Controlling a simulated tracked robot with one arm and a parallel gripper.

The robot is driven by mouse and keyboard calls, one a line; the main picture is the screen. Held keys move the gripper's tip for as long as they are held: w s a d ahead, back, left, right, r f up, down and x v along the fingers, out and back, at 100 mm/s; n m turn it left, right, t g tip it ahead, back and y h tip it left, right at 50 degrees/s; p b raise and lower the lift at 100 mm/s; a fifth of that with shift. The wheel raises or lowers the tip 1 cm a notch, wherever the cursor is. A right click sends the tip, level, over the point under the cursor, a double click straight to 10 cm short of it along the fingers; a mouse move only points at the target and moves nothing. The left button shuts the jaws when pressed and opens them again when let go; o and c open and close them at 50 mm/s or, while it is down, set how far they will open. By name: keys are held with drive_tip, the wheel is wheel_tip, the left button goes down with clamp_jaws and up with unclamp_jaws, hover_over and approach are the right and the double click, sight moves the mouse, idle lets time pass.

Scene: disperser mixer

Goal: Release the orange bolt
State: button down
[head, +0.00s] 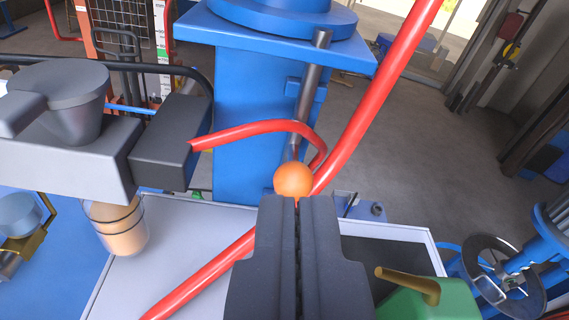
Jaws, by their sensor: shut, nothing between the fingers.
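The orange bolt (294,179) shows as a round orange knob just beyond my fingertips, in front of the blue column. A grey rod rises behind it. My gripper (298,203) is shut and empty, pointing at the knob. Its tips overlap the lower edge of the knob in the picture, and I cannot tell whether they touch it. The part of the bolt below the knob is mostly hidden behind the fingers.
A red bar (372,108) runs diagonally behind the knob, and a thin curved red tube (255,128) arches left of it. The blue column (240,110) stands behind. A dark grey block (172,143) is at left, a green part (430,302) at lower right. Open floor lies right.

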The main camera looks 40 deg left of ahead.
drive_tip(key=shift+a, duration=0.1)
idle(0.3)
drive_tip(key=p, duration=0.3)
hover_over(294, 175)
drive_tip(key=s, duration=0.2)
drive_tip(key=f, duration=0.2)
drive_tip(key=shift+w+d+f+b, duration=0.1)
drive_tip(key=shift+d+f+b, duration=0.15)
drive_tip(key=shift+f+b, duration=0.75)
drive_tip(key=shift+w+d+f+b, duration=0.1)
drive_tip(key=shift+d+f+b, duration=0.15)
drive_tip(key=shift+f+b, duration=0.75)
wheel_tip(294, 175, down, 4)
drive_tip(key=b, duration=0.3)
drive_tip(key=shift+r+b, duration=0.2)
drive_tip(key=shift+b, duration=0.1)
